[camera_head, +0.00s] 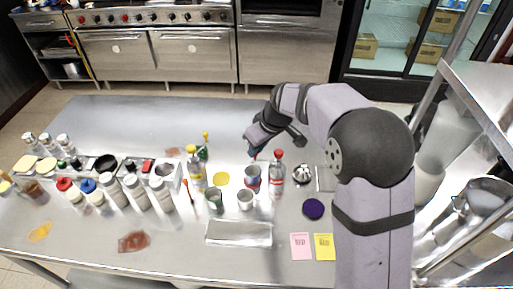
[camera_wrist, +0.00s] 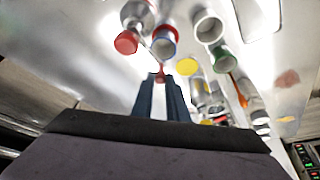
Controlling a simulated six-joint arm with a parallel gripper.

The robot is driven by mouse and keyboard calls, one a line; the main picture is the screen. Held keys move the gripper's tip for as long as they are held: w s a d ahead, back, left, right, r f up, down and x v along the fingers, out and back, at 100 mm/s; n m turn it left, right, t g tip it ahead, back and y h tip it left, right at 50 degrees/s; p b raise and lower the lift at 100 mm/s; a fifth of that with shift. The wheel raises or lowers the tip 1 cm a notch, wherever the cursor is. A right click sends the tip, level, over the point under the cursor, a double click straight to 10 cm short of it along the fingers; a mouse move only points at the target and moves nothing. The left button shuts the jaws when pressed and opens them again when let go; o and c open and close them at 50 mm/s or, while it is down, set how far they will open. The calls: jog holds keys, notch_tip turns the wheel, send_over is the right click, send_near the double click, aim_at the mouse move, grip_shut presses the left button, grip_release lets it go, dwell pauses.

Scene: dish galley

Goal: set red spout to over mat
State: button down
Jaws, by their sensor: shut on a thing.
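My gripper (camera_wrist: 160,82) is shut on a small red piece, which I take for the red spout (camera_wrist: 160,74), at its fingertips in the wrist view. In the head view my gripper (camera_head: 253,154) is above the counter, behind a blue-grey cup (camera_head: 253,174), and the piece is mostly hidden. A flat yellow disc (camera_head: 221,179) lies left of that cup and also shows in the wrist view (camera_wrist: 187,66). A flat dark purple disc (camera_head: 313,208) lies to the right. I cannot tell which of these is the mat.
A red-capped bottle (camera_head: 277,172) stands close right of the cup. Two more cups (camera_head: 214,201) (camera_head: 245,200) stand in front. A yellow-labelled bottle (camera_head: 194,167) is left. A rectangular metal tray (camera_head: 239,234) lies near the front. The back left counter is clear.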

jog(key=c, duration=1.7)
grip_release()
jog(key=shift+c, duration=0.2)
jog(key=b+v, duration=0.2)
jog(key=v, duration=0.5)
jog(key=shift+r, duration=0.25)
jog(key=shift+s, duration=0.1)
